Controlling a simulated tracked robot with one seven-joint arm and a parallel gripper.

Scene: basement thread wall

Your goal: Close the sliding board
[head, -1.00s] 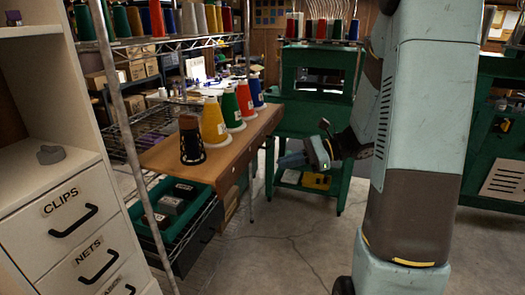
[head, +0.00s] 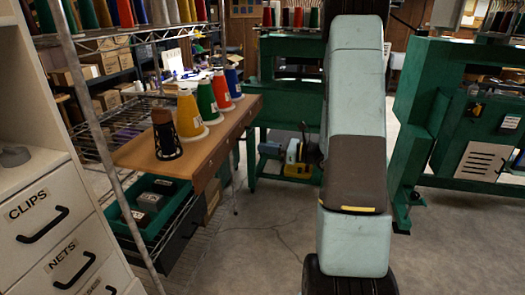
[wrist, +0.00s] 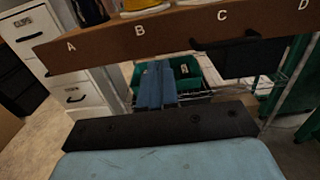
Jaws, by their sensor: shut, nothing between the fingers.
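The sliding board (head: 205,140) is a brown wooden shelf standing out from the wire rack in the head view. Yellow, green, red and blue cones and a dark spool stand on it. Its front edge (wrist: 100,41) crosses the top of the wrist view, lettered A, B, C and D. My gripper (wrist: 155,68) shows blue, shut and empty fingers in the wrist view, below the edge near B and left of the handle. I cannot tell whether they touch the board. My gripper is not clearly visible in the head view.
A green tray (head: 122,228) with dark boxes sits below the board; it also shows behind my fingers (wrist: 198,70). A white drawer cabinet (head: 50,215) stands at the left. Green machines (head: 480,130) stand behind and right. The floor (head: 240,265) between is clear.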

